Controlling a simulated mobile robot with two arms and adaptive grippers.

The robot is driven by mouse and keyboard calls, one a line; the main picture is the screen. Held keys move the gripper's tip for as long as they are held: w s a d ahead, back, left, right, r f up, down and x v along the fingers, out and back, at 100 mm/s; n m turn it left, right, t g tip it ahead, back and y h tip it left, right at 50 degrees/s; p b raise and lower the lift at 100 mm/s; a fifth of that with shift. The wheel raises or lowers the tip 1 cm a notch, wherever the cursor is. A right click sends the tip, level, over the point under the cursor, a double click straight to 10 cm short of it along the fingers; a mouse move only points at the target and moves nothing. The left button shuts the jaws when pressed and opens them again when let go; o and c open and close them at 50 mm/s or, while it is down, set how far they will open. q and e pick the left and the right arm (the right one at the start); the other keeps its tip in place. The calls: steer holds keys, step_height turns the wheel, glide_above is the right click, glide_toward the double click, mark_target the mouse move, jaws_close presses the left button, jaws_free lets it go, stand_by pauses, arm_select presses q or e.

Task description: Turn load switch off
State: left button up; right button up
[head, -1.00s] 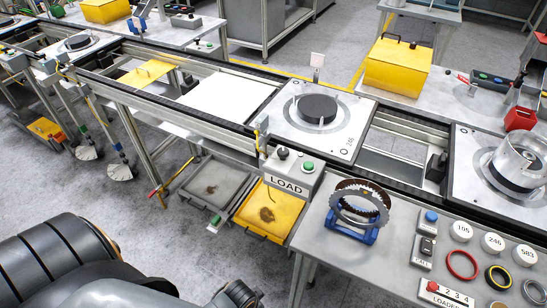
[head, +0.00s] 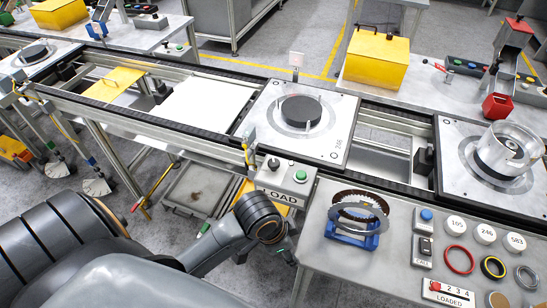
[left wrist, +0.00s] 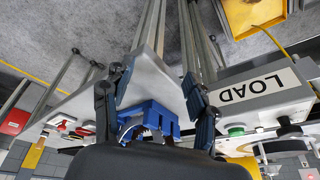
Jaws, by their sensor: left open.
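The LOAD box (head: 285,181) is a grey control box at the front edge of the conveyor. A black knob (head: 273,163), apparently the load switch, and a green button (head: 301,175) are on its top. My left arm reaches in from the lower left, and my left gripper (head: 286,250) is low in front of the box, mostly hidden by my wrist. In the left wrist view my gripper (left wrist: 152,88) is open and empty. The LOAD box (left wrist: 262,98) is upside down to its right, with the green button (left wrist: 236,131) and black knob (left wrist: 289,128). My right gripper is not in view.
A grey bench (head: 385,265) to the right holds a blue stand (head: 352,232) with ring plates, a red ring (head: 459,260) and buttons. A pallet (head: 342,120) with a black disc sits on the conveyor behind the box. Grey and yellow trays are below.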

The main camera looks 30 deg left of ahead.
arm_select(q)
steer(key=w+m, duration=0.2)
steer(key=w, duration=0.1)
steer(key=w+r+m, duration=0.1)
steer(key=w, duration=0.1)
steer(key=shift+g, duration=0.3)
step_height(320, 180, up, 15)
steer(key=m+g+y, duration=0.2)
steer(key=m, duration=0.5)
glide_above(274, 162)
step_height(274, 162, down, 11)
steer(key=p, duration=0.3)
steer(key=shift+f, duration=0.9)
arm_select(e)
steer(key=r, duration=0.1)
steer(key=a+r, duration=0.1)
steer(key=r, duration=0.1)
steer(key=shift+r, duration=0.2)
arm_select(q)
steer(key=shift+c, duration=0.4)
steer(key=shift+p, duration=0.3)
steer(key=c, duration=1.1)
